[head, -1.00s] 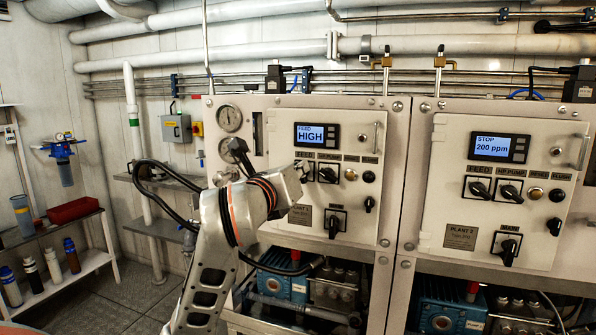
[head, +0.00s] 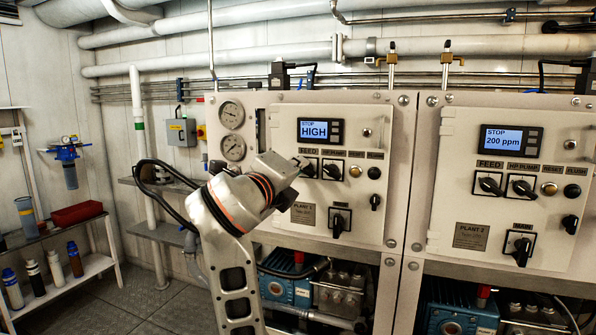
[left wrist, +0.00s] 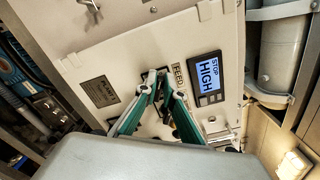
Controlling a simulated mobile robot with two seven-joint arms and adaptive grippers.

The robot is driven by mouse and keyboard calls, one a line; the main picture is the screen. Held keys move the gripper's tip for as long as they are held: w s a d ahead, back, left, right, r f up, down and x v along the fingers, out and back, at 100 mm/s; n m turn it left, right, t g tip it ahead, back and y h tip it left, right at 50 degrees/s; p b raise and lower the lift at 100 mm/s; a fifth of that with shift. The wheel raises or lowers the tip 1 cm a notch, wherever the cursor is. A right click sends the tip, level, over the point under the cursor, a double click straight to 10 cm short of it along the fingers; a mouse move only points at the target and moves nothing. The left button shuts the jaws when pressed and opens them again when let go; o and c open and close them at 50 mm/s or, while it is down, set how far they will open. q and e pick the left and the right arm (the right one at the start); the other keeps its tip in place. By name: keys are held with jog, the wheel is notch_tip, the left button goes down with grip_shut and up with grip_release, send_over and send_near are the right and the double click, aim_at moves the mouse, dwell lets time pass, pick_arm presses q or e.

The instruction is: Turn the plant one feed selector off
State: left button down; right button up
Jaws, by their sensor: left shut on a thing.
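The plant one panel (head: 350,225) is the left white panel in the head view. Its display (head: 314,130) reads "STOP HIGH"; it also shows in the left wrist view (left wrist: 206,77). The plant one feed selector (head: 309,169) is a black knob under the "FEED" label, left of the HP pump selector (head: 333,169). My left gripper (left wrist: 160,80) is at the feed selector in the left wrist view, its green-sided fingers closed in on the knob. The fingers hide much of the knob, so its exact angle is unclear. My right gripper is in neither view.
Plant one's main selector (head: 339,222) sits lower on the same panel. The plant two panel (head: 470,260), with its own selectors, is to the right. Pressure gauges (head: 232,131) are at the left. A shelf with bottles (head: 75,259) stands at far left.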

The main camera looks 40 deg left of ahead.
aim_at(302, 118)
pick_arm(q)
jog(key=shift+r, duration=0.1)
dwell(0.4)
jog(key=c, duration=2.2)
grip_release()
jog(key=shift+w, duration=0.1)
jog(key=shift+o, duration=0.2)
jog(key=shift+r, duration=4.95)
